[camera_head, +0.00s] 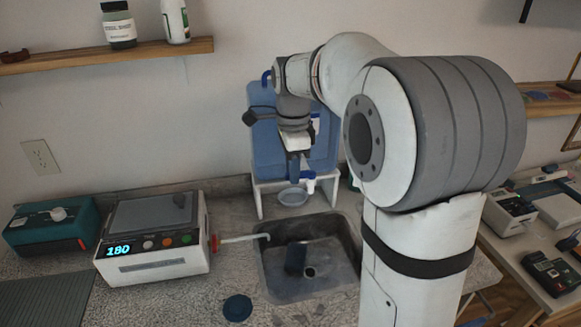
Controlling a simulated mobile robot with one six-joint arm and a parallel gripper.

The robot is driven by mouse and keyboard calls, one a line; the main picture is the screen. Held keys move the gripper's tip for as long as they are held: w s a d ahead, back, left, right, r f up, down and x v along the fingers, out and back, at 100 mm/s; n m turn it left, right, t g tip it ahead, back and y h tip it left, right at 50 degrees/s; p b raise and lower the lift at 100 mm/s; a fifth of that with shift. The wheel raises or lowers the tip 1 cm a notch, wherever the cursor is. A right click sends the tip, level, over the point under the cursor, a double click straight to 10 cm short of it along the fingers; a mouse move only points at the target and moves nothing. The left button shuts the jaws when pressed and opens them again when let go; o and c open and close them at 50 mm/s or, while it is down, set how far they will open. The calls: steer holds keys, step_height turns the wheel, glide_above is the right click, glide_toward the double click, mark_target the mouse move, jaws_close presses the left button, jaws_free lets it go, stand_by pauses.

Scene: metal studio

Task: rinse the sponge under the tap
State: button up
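A large blue water container (264,140) stands on a white stand (258,198) behind the sink, against the wall. A small white and blue tap (310,184) shows low on its front. A dark blue block (295,259), possibly the sponge, is in the grey sink (283,291) beside the drain (310,272). My gripper (296,166) points down in front of the container, above the sink area and left of the tap in the picture. Its fingertips are small and dark here; I cannot tell whether they are open or hold anything.
A grey bowl (292,196) is below the container. A dark blue disc (237,308) lies on the counter. A teal box (50,228) is far left.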

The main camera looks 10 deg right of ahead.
steer(key=shift+o, duration=0.2)
step_height(320, 180, up, 8)
steer(key=shift+f, duration=0.1)
stand_by(0.4)
steer(key=shift+s, duration=0.1)
steer(key=s+f+n+t, duration=0.1)
steer(key=s+f+n, duration=0.6)
steer(key=s+n, duration=0.2)
steer(key=s+f+n+t, duration=0.2)
steer(key=s+f+n, duration=0.4)
steer(key=s+n, duration=0.3)
steer(key=s, duration=0.3)
steer(key=shift+s+d+f, duration=0.2)
steer(key=shift+s+f, duration=0.15)
